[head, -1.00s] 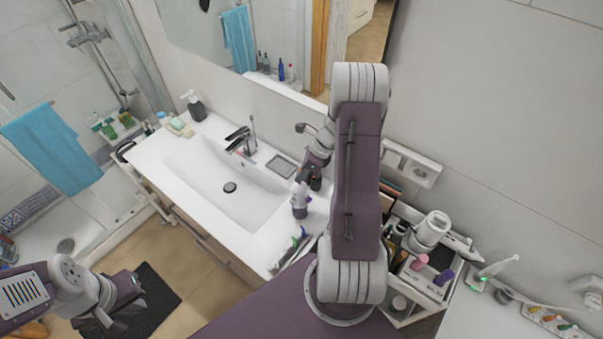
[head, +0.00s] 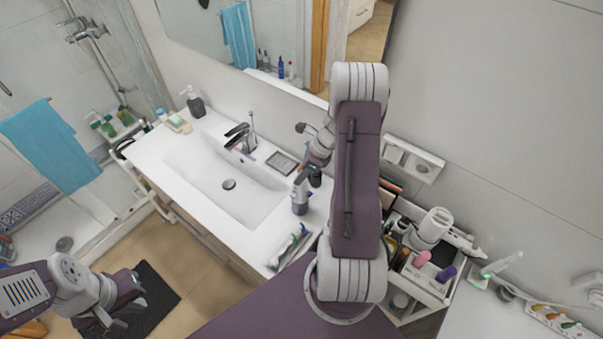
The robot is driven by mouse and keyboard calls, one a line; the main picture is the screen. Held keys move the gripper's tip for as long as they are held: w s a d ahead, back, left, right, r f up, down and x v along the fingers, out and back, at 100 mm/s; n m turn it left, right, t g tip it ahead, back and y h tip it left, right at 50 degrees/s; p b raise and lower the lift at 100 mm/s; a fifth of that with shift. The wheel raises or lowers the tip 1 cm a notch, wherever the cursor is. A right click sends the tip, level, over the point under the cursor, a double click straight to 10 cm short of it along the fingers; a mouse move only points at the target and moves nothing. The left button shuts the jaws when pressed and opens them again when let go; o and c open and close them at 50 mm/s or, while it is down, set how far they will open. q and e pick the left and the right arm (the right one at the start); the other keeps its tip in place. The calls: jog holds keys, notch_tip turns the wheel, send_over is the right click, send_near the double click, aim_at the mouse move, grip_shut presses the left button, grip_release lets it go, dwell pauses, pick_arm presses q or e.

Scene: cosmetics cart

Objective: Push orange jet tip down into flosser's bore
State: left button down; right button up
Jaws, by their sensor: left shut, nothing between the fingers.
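A small upright grey-purple and white device (head: 300,203), which looks like the flosser, stands on the white counter right of the basin. My left gripper (head: 118,322) is shut and empty, low at the left over the floor, far from the device.
A clear tray with brushes (head: 289,247) lies at the counter's front right corner. A cart (head: 432,287) with bottles and a white dryer stands further right. A strip with coloured tips (head: 553,318) lies at the far right. The basin (head: 215,180) is empty.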

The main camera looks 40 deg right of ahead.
jog(key=shift+s+a, duration=0.1)
jog(key=shift+r, duration=0.1)
jog(key=b+v, duration=0.2)
jog(key=v, duration=0.7)
dwell(0.4)
dwell(0.4)
